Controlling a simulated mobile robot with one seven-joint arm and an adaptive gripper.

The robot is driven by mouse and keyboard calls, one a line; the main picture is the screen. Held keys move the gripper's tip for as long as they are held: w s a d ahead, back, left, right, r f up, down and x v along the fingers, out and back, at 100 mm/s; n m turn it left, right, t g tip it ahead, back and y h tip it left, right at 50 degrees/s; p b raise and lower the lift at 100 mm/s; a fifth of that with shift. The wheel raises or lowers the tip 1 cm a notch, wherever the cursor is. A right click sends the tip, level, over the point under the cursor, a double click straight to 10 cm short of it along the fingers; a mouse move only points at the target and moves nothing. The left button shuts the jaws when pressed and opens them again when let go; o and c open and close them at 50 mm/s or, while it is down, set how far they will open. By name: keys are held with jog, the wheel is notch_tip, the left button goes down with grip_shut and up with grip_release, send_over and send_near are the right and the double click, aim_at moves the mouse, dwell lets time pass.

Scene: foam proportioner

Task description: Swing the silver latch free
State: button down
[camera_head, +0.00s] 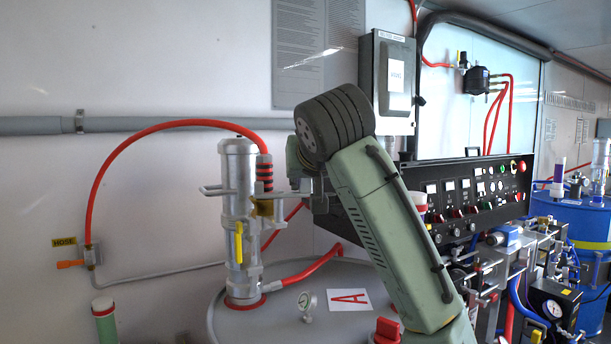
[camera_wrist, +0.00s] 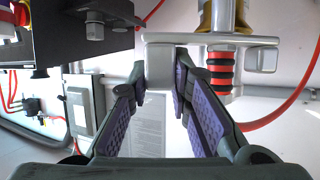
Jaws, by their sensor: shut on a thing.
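The silver latch (camera_wrist: 160,66) is a pale metal bar with a blunt block at its end, seen at the top middle of the wrist view. My gripper (camera_wrist: 163,72) has its two purple-padded fingers on either side of that end block, shut on it. In the head view the silver pump (camera_head: 238,215) stands upright on the tank lid, with the metal crossbar (camera_head: 270,195) across its upper part. My gripper (camera_head: 300,182) is at the right end of this bar there, its fingertips small and partly hidden by my wrist.
A red hose (camera_head: 150,128) arches left of the pump. A black control panel (camera_head: 475,195) and a grey box (camera_head: 388,82) are to the right.

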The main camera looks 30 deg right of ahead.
jog(key=c, duration=1.4)
grip_release()
jog(key=shift+c, duration=0.2)
jog(key=shift+s, duration=0.1)
jog(key=v, duration=1.1)
jog(key=shift+s+r, duration=0.2)
jog(key=shift+s, duration=0.2)
